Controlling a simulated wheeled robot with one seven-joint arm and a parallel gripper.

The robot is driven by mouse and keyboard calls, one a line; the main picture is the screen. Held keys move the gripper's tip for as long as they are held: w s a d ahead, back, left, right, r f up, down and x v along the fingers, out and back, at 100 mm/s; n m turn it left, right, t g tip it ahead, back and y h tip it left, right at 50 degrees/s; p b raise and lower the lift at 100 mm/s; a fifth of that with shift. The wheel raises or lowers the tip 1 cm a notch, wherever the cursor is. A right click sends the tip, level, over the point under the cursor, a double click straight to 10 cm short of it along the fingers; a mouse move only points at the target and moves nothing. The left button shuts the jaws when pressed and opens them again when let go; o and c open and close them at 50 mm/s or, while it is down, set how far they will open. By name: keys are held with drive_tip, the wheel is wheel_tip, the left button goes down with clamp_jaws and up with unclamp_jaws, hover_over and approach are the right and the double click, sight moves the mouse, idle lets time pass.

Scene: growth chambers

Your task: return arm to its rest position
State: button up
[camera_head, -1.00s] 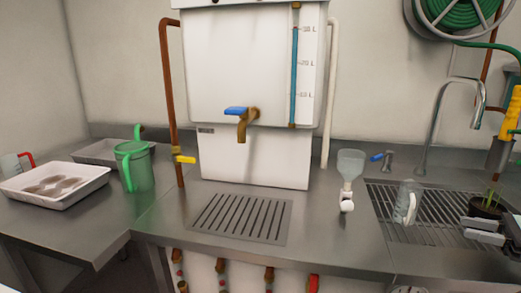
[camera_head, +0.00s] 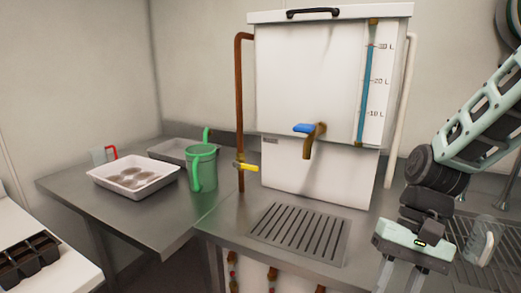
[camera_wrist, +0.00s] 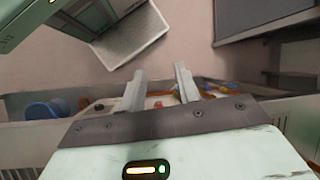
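My arm (camera_head: 485,130) reaches in from the right edge of the head view, bent and in front of the sink side of the counter. My gripper (camera_head: 401,277) hangs at its lower end, pointing down, with the fingertips cut off by the bottom edge. In the wrist view my gripper (camera_wrist: 158,80) has its two fingers apart with nothing held between them.
A white tank (camera_head: 320,100) with a blue-handled tap stands behind a drain grate (camera_head: 300,233). A green jug (camera_head: 202,168) and white tray (camera_head: 133,175) stand left. A clear jug (camera_head: 480,240) is right of my gripper. A black cell tray (camera_head: 28,260) is lower left.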

drive_tip(key=s+a+r+n+t+h+p, duration=0.1)
drive_tip(key=s+a+r+n+t+h, duration=0.2)
drive_tip(key=s+a+n, duration=0.5)
drive_tip(key=shift+s+a+r+n+t+h, duration=0.25)
drive_tip(key=shift+a+r+n+t+h, duration=0.15)
drive_tip(key=shift+a+n, duration=1.15)
